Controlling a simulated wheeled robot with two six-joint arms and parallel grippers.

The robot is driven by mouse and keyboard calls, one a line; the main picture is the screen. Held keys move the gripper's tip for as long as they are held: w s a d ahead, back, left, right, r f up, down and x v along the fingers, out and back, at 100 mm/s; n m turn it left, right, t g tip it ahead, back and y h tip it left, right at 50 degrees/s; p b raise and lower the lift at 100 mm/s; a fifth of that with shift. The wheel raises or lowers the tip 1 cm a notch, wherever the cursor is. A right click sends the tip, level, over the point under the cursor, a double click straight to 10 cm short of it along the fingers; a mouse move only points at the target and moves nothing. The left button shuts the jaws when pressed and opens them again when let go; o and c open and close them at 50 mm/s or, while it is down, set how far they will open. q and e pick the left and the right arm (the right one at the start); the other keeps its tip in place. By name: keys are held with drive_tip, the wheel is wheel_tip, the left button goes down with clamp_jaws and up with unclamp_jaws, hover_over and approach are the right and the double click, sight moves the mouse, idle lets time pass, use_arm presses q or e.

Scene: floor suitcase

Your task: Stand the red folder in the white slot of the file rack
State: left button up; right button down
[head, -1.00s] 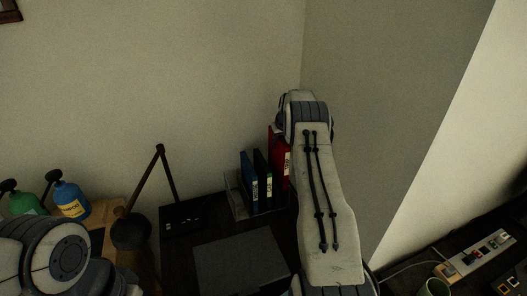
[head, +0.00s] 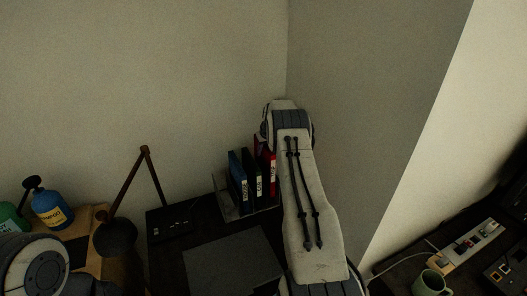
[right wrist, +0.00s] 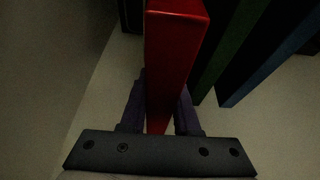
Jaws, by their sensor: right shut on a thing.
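The red folder (head: 266,170) stands upright at the right end of the file rack (head: 224,203), beside the black and blue folders. My right gripper (right wrist: 160,112) is shut on it, one purple finger on each side, as the right wrist view shows on the folder (right wrist: 175,60). In the head view my right wrist and forearm hide most of this gripper. The white slot is not visible, and I cannot tell whether the folder's bottom touches the rack. My left arm shows at the lower left, but its gripper is out of view.
The blue folder (head: 237,180) and black folder (head: 251,173) stand left of the red one. A dark box (head: 232,262) lies in front of the rack. A lamp (head: 116,236) and shampoo bottle (head: 50,209) are left. Walls meet close behind. A green mug (head: 430,284) is lower right.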

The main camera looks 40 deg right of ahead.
drive_tip(key=shift+f, duration=0.2)
drive_tip(key=c, duration=0.6)
unclamp_jaws()
drive_tip(key=shift+c, duration=0.2)
drive_tip(key=shift+r, duration=0.1)
drive_tip(key=shift+r+p, duration=0.25)
drive_tip(key=shift+p, duration=0.05)
drive_tip(key=shift+r+p, duration=0.45)
drive_tip(key=b+v, duration=0.4)
drive_tip(key=v, duration=0.7)
drive_tip(key=shift+s, duration=0.25)
drive_tip(key=shift+s+a+r, duration=0.1)
drive_tip(key=shift+r, duration=0.15)
